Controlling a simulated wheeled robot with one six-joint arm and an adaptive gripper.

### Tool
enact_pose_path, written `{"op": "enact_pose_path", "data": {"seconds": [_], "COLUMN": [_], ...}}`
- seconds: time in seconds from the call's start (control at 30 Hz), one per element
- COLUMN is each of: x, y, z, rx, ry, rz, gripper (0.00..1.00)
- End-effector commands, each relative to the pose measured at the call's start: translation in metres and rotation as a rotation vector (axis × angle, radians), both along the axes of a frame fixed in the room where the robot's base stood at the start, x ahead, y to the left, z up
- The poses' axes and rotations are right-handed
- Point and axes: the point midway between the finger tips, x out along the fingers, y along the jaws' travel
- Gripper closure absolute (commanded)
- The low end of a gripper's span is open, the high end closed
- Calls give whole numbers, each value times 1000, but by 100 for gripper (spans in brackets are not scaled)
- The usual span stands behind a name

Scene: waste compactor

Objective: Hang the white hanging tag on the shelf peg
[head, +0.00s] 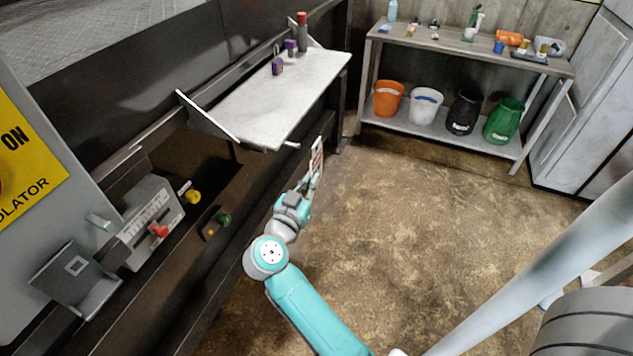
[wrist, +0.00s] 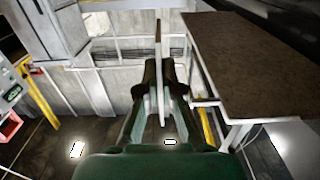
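The white hanging tag (head: 317,160) is upright in the head view, with red and dark print on its face. My gripper (head: 311,185) is shut on its lower part, just below and right of the shelf's front corner. In the wrist view the tag (wrist: 158,45) shows edge-on, as a thin pale strip between the dark fingers (wrist: 159,88). The shelf peg (head: 292,145) is a short pale stub at the near right corner of the white shelf (head: 250,105). The tag stands right of the peg and apart from it. The tag's hole cannot be made out.
Purple items (head: 278,67) and a red-topped bottle (head: 302,32) stand on the shelf. A control box with a red knob (head: 160,231) is at left. A workbench (head: 470,45) with buckets below stands at the back.

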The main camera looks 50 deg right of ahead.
Motion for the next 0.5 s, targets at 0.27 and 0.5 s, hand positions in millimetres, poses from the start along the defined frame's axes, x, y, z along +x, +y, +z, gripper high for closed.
{"op": "enact_pose_path", "data": {"seconds": [0.27,0.5], "x": [14,25], "y": [5,9], "z": [-1,-2], "rx": [0,-1], "ry": [0,0], "rz": [0,-1], "gripper": [100,100]}}
